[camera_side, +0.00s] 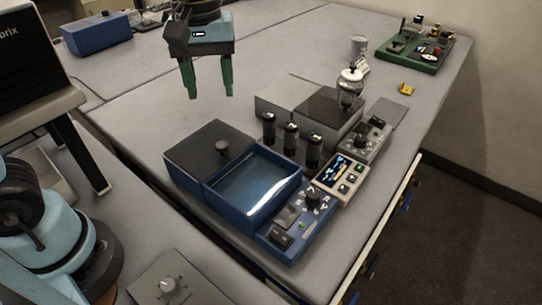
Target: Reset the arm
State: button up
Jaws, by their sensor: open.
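My gripper (208,92) hangs above the back left of the table (135,115), its two green fingers pointing down. The fingers are apart with nothing between them. It is clear of the blue box and the devices near it. Several dark cylinders (291,138) stand upright in a row behind the blue box (250,190). The box has a dark lid with a knob (210,147) at its left part and a clear window at its right part.
A control panel (298,220) and a display unit (341,178) stand right of the box. A grey box (325,112) with a silver-topped jar (350,85) is behind. A green board (420,48) lies far right; a blue case (97,35) far left. Table under my gripper is bare.

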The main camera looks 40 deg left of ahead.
jog(key=shift+s+a+f+m+t, duration=0.55)
jog(key=shift+a+f+m+t, duration=0.3)
jog(key=shift+f+m+t, duration=0.5)
jog(key=shift+s+a+f+m+t, duration=0.55)
jog(key=shift+a+f+m+t, duration=0.45)
jog(key=shift+m, duration=0.6)
jog(key=shift+s+a+f+m+t, duration=0.55)
jog(key=shift+a+f+m+t, duration=0.2)
jog(key=shift+f+m+t, duration=0.55)
